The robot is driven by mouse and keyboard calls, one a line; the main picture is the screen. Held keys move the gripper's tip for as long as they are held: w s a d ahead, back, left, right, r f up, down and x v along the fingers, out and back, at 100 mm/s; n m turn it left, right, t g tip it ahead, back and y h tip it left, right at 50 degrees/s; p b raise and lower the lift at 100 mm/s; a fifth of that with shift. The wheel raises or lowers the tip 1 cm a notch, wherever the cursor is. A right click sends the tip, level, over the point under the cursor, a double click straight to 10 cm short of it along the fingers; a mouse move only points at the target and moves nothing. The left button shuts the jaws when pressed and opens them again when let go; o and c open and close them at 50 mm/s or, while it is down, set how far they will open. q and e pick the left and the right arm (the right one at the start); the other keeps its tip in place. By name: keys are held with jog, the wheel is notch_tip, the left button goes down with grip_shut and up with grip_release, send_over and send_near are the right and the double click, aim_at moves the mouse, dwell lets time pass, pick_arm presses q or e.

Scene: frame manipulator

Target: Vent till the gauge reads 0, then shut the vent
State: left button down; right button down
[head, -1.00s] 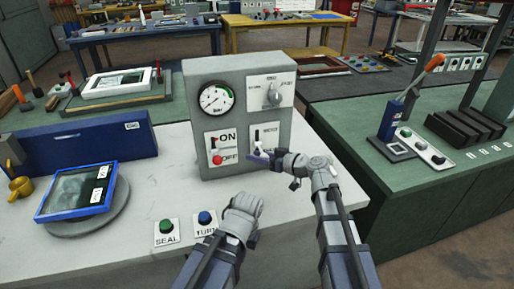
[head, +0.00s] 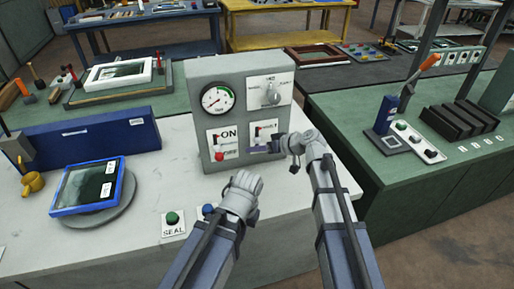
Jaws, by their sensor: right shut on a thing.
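A grey control box (head: 190,120) stands upright on the white bench. Its round gauge (head: 217,100) is at the upper left, with the needle pointing to the lower left; the exact reading is too small to tell. A grey rotary knob (head: 271,95) is at the upper right. A lever with a red knob (head: 219,155) points down on the ON/OFF plate. My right gripper (head: 266,149) is shut on the lever of the lower-right plate (head: 266,128) and partly covers it; the plate's lettering is unclear. My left gripper (head: 242,190) hangs in front of the box, its fingers hidden.
A green SEAL button (head: 172,217) and a blue button (head: 208,209) sit at the front; my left arm partly covers the blue one. A blue-framed tablet (head: 88,186) lies on a round grey stand at left. A green bench (head: 415,180) is at right.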

jog(key=c, duration=0.5)
grip_release()
jog(key=shift+r, duration=0.1)
jog(key=p+v, duration=0.4)
jog(key=v, duration=0.3)
jog(key=shift+d+r, duration=0.15)
jog(key=shift+d, duration=0.15)
jog(key=shift+s, duration=0.15)
